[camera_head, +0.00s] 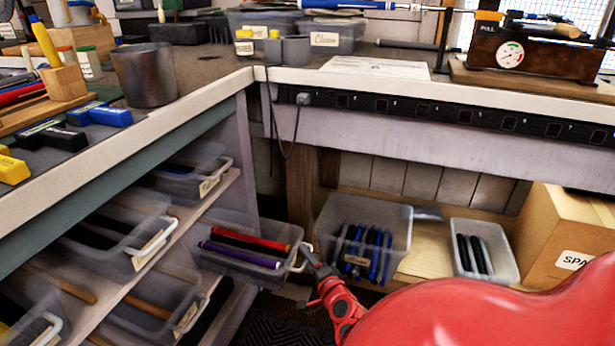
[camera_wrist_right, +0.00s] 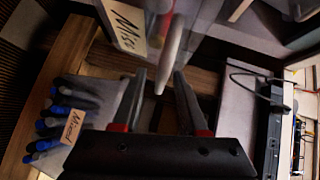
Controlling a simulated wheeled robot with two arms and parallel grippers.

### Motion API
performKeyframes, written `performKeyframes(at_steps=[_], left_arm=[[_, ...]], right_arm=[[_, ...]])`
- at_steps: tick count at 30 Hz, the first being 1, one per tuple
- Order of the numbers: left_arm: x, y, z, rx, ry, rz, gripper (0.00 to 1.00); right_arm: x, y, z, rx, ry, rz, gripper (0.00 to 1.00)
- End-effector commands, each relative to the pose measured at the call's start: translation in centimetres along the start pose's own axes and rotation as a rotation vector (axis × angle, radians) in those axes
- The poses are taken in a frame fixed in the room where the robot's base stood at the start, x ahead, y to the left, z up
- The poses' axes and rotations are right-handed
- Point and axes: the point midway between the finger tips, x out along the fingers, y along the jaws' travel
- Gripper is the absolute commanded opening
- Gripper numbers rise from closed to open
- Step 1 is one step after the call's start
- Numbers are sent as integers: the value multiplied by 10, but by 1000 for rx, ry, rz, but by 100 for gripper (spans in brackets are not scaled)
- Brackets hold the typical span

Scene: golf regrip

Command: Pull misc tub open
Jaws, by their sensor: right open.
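The misc tub (camera_head: 222,262) is a clear plastic bin holding red, black and purple grips. It sits at the far end of the left shelving and sticks out past the shelf edge. Its pale handle (camera_head: 300,258) faces right. In the right wrist view the handle (camera_wrist_right: 171,55) and a "Misc" label (camera_wrist_right: 124,24) show close up. My right gripper (camera_head: 310,256) is at the handle. Its fingers (camera_wrist_right: 160,78) are open, one on each side of the handle's near end; contact is not clear. My left gripper is not in view.
Other clear tubs (camera_head: 118,225) with handles sit on the left shelves. A tub of blue and black grips (camera_head: 365,225), a smaller tub (camera_head: 485,250) and a cardboard box (camera_head: 565,235) stand on the low right shelf. A benchtop (camera_head: 225,75) overhangs both sides.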

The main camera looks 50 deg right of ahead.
Motion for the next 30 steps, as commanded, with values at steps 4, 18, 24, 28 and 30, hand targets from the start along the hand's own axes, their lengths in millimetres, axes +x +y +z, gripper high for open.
performKeyframes(at_steps=[4, 18, 24, 28, 30], left_arm=[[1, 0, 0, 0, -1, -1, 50], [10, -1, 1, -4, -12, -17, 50], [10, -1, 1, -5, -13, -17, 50], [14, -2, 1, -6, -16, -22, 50], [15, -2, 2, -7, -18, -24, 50]], right_arm=[[-3, 0, 0, 1, 0, 1, 43], [-106, 1, -3, 6, 11, 3, 43], [-145, 1, -3, 4, 11, 1, 43], [-160, 0, -2, 6, 7, 3, 43], [-166, 0, -2, 5, 4, 3, 43]])
